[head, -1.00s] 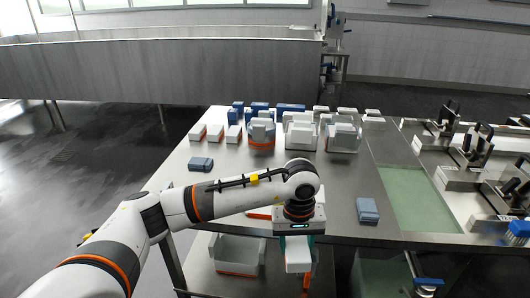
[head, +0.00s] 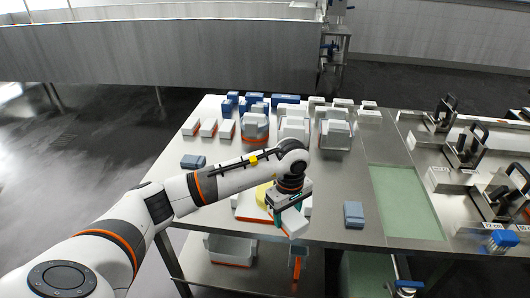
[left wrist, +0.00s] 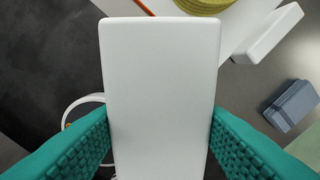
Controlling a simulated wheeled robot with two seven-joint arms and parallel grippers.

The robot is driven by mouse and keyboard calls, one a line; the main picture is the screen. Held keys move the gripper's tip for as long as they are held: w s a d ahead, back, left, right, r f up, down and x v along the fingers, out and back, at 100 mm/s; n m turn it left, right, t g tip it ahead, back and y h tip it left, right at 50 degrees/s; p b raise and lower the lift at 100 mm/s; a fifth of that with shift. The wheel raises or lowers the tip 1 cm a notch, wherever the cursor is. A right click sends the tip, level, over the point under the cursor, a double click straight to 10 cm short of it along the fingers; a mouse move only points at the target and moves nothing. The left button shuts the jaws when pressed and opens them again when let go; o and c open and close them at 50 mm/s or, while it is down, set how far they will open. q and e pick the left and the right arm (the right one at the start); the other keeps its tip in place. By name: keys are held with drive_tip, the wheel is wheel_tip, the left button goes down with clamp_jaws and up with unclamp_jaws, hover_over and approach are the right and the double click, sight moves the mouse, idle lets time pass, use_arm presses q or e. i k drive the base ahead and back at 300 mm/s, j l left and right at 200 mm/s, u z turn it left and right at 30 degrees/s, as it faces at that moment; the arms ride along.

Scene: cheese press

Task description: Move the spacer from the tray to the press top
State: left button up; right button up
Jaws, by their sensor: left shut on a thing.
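My left gripper (head: 288,208) is shut on a white rectangular block, which looks like the spacer (head: 294,224). The block hangs tilted below the gripper, near the table's front edge. In the left wrist view the teal finger pads press on both sides of the white block (left wrist: 160,80). Behind the gripper in the head view is a white tray with an orange edge (head: 245,212), partly hidden, with a yellow round thing (head: 263,196) on it. The yellow thing also shows in the left wrist view (left wrist: 203,4). I cannot tell which part is the press top. My right gripper is not in view.
A blue-grey block (head: 353,214) lies right of the gripper, another (head: 193,161) at the left. White containers (head: 255,128) and small blocks stand at the back. Presses with black handles (head: 467,148) line the right. A white bin (head: 229,249) sits on the lower shelf.

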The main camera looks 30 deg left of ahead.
sight(335, 171)
drive_tip(key=i, duration=1.25)
